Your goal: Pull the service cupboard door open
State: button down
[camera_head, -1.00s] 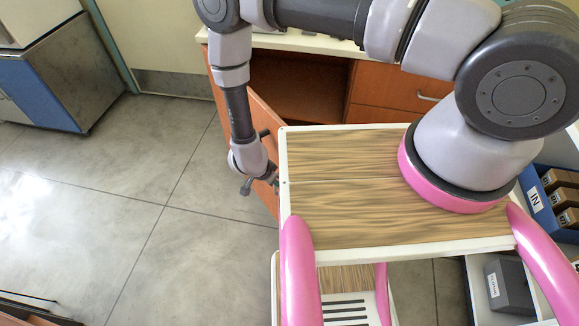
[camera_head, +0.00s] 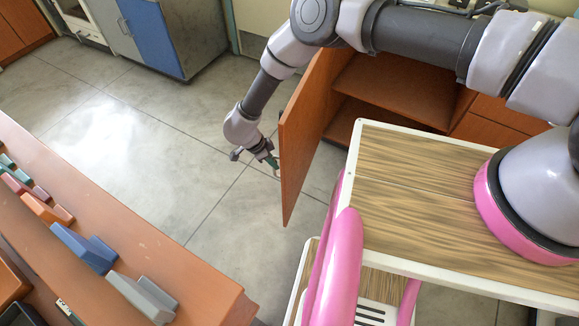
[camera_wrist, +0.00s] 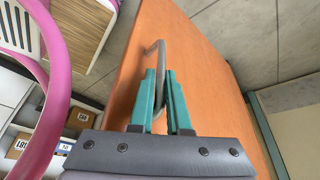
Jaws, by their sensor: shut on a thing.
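The orange-brown service cupboard door (camera_head: 305,133) stands swung well open, edge toward the head camera. The shelved inside of the cupboard (camera_head: 385,90) shows behind it. In the wrist view the door's outer face (camera_wrist: 200,70) fills the middle, with a grey metal bar handle (camera_wrist: 157,52) on it. My gripper (camera_head: 271,161) is at the door's left side. In the wrist view the green fingers of my gripper (camera_wrist: 161,90) are shut around the handle. In the head view the handle is mostly hidden by the fingers and too small to make out.
My wood-topped base stands close right of the door. A brown bench (camera_head: 140,245) with several coloured blocks is at the lower left. A blue and grey cabinet (camera_head: 160,35) stands at the back left. Grey floor (camera_head: 150,130) left of the door is clear.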

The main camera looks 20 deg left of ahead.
jog(key=shift+w+a, duration=0.2)
jog(key=shift+a, duration=0.95)
jog(key=shift+w+a, duration=0.2)
jog(key=shift+a, duration=0.95)
jog(key=c, duration=0.9)
grip_release()
jog(key=v, duration=1)
jog(key=shift+s+a+r, duration=0.1)
jog(key=shift+a+r, duration=0.1)
jog(key=shift+r, duration=0.1)
